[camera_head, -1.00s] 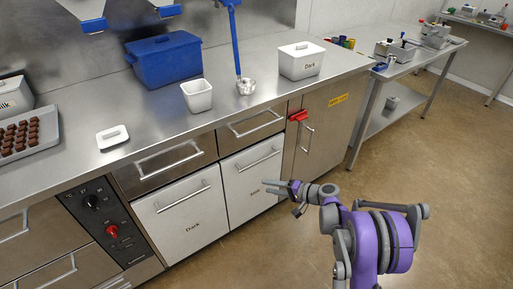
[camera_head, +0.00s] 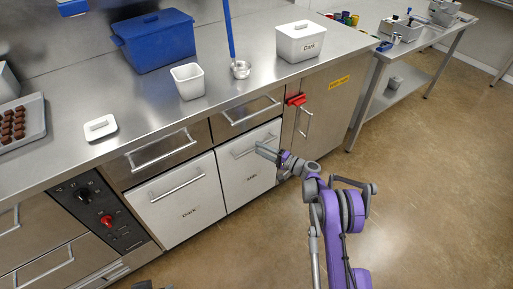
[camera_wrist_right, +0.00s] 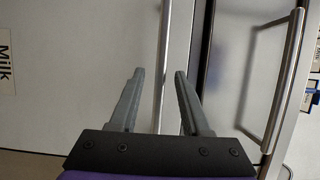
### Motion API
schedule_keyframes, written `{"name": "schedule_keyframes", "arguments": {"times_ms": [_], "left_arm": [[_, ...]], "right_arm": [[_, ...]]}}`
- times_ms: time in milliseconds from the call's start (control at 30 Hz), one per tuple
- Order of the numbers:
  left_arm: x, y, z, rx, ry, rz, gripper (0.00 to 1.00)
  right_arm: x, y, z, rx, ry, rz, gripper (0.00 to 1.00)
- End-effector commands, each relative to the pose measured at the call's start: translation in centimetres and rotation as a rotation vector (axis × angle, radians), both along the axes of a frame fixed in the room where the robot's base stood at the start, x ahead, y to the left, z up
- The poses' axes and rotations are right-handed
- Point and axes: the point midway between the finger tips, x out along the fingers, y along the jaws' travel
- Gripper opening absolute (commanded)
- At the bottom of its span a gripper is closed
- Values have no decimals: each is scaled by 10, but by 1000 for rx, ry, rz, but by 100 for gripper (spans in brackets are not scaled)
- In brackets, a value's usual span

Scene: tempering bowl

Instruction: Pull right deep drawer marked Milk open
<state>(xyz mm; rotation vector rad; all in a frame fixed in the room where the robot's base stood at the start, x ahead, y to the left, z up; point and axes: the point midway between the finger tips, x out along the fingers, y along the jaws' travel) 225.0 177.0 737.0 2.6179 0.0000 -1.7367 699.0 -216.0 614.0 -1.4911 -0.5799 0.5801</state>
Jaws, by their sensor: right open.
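The white deep drawer marked Milk (camera_head: 236,186) is shut, right of the drawer marked Dark (camera_head: 183,210). Its bar handle (camera_head: 244,149) runs along the top of its front. My right gripper (camera_head: 263,150) is in front of this handle, partly covering its right part. In the wrist view the Milk label (camera_wrist_right: 6,62) is at the left edge, turned sideways. There the handle (camera_wrist_right: 167,40) passes between the two open fingers of my right gripper (camera_wrist_right: 159,75). I see no contact; whether the fingertips reach past the bar is unclear.
The shallow drawer above (camera_head: 240,118) has its own handle, seen in the wrist view (camera_wrist_right: 288,75). The steel cabinet door (camera_head: 318,127) with a red latch (camera_head: 296,100) is to the right. A counter (camera_head: 132,125) stands above the drawers. The floor at right is clear.

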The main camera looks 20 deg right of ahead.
Motion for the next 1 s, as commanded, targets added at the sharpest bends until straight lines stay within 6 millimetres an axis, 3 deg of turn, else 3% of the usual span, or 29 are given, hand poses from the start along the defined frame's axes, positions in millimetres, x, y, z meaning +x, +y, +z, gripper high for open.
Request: {"name": "schedule_keyframes", "arguments": {"times_ms": [200,533,800,1000], "left_arm": [[0,0,-2,0,1,0,50],[0,0,-2,0,1,0,50],[0,0,-2,0,1,0,50],[0,0,-2,0,1,0,50]], "right_arm": [[17,15,0,0,0,0,48],[19,17,0,-1,-1,-1,48],[19,17,0,-1,-1,-1,0],[19,17,0,-1,-1,-1,0]]}}
